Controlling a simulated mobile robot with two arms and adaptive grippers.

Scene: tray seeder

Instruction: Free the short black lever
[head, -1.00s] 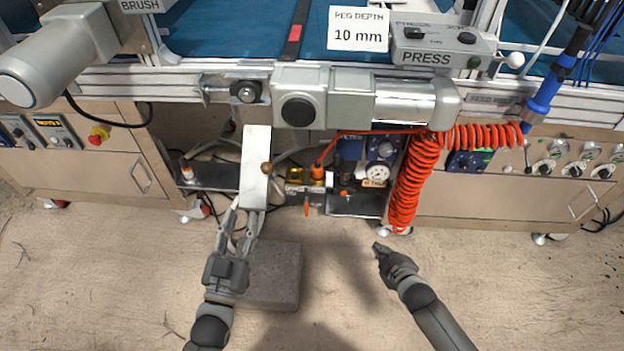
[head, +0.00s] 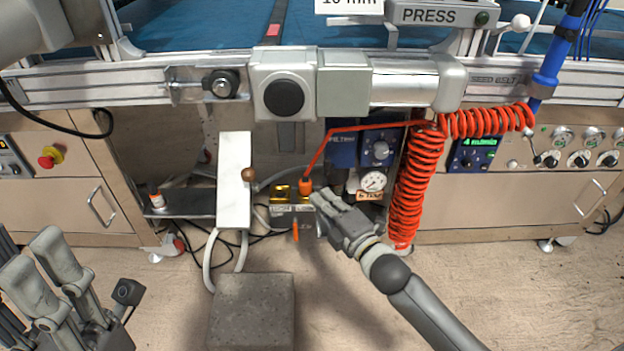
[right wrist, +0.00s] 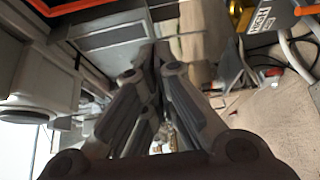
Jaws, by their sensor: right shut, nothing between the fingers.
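I cannot clearly make out a short black lever. My left gripper (head: 32,250) is at the lower left, fingers apart and empty, away from the machine.
An orange coiled hose (head: 415,185) hangs right of the gauge; its straight part runs left to the unit. A grey block (head: 252,312) stands on the floor below the white plate. Pale hoses run beneath. The machine's rail (head: 130,85) spans above. Floor at right is clear.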

